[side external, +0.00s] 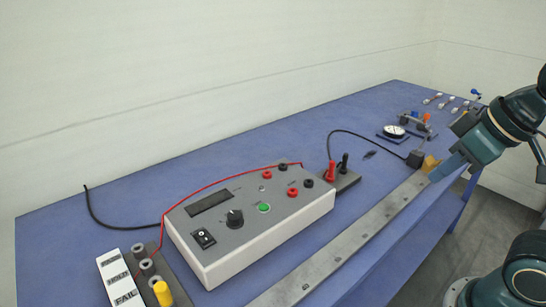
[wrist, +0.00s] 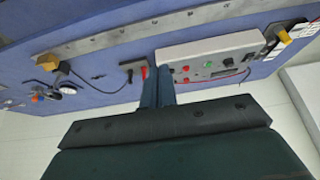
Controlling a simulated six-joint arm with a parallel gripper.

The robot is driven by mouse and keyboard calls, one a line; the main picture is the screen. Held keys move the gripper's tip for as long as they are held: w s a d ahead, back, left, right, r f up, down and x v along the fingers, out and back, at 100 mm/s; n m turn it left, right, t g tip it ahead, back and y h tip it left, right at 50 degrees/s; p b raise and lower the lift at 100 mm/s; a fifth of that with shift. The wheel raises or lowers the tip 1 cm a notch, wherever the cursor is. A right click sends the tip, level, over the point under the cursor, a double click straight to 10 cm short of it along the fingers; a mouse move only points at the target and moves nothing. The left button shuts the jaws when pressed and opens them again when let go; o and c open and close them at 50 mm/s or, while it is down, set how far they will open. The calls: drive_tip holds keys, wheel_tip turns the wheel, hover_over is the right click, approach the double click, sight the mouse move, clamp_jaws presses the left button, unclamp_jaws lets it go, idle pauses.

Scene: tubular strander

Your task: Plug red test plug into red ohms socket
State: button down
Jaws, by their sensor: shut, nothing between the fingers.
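The red test plug (side external: 331,171) stands upright beside a black plug (side external: 345,163) in a small dark holder (side external: 346,182) right of the test box (side external: 262,236). The red plug also shows in the wrist view (wrist: 144,72), just left of the fingers. The box's top has red sockets (side external: 292,193) (side external: 267,175) and black sockets (side external: 308,183) (side external: 283,167). Their labels are too small to read, so I cannot tell which red one is ohms. My gripper (side external: 434,177) is shut and empty, well right of the plugs; its fingers (wrist: 165,80) also show in the wrist view.
A long metal rail (side external: 345,240) runs along the bench's front edge. A brass-coloured block (side external: 430,163) is close to my gripper. A dial gauge (side external: 394,131) lies farther back. A red lead crosses the box; a yellow-topped part (side external: 162,293) stands at front left.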

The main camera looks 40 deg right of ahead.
drive_tip(key=c, duration=1.3)
unclamp_jaws()
